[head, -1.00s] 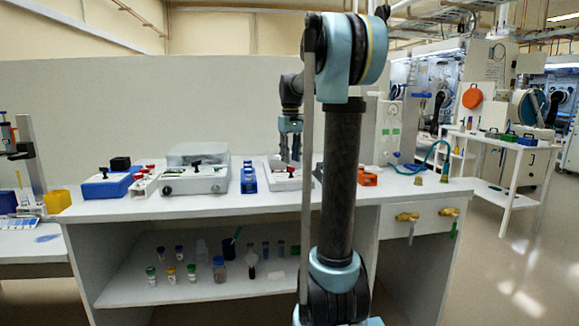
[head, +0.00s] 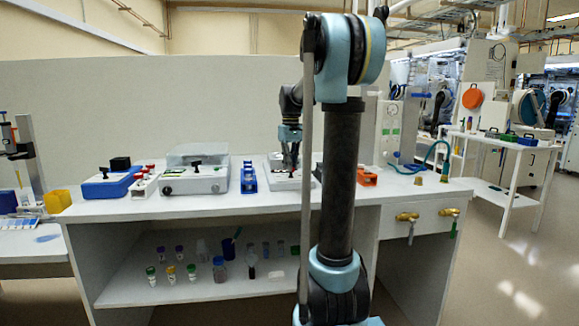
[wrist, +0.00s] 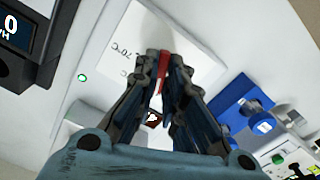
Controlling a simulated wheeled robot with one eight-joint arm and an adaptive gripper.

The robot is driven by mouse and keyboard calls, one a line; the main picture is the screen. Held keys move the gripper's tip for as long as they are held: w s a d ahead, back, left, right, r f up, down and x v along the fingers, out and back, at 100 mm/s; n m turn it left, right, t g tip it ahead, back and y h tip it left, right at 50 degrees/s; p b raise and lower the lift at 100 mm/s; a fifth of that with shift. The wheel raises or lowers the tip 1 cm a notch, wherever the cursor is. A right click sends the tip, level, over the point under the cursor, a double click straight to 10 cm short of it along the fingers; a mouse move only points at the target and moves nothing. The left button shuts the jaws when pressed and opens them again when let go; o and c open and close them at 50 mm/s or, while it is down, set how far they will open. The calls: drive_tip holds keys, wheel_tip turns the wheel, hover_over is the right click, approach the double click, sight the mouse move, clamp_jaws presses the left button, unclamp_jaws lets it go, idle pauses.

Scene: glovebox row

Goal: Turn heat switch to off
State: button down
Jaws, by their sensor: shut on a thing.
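The white heating unit (head: 281,184) stands on the bench just left of my upright arm in the head view. In the wrist view its pale top plate (wrist: 128,32) carries a printed temperature mark that reads like 70 °C. My gripper (head: 290,163) is low over this unit. In the wrist view my gripper (wrist: 165,62) has its fingers drawn together on a small red piece, which looks like the heat switch (wrist: 165,76). The fingers hide most of it, so its exact setting cannot be told.
A blue rack (head: 249,184) stands close left of the unit, with a grey instrument (head: 194,185) beyond it. An orange block (head: 367,179) sits right of my arm. The wrist view shows a dark display (wrist: 18,32) at upper left.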

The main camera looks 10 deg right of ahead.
drive_tip(key=n, duration=0.4)
drive_tip(key=shift+n, duration=2.4)
drive_tip(key=c, duration=1.7)
unclamp_jaws()
drive_tip(key=shift+r, duration=0.15)
wheel_tip(320, 180, up, 12)
drive_tip(key=shift+f, duration=0.15)
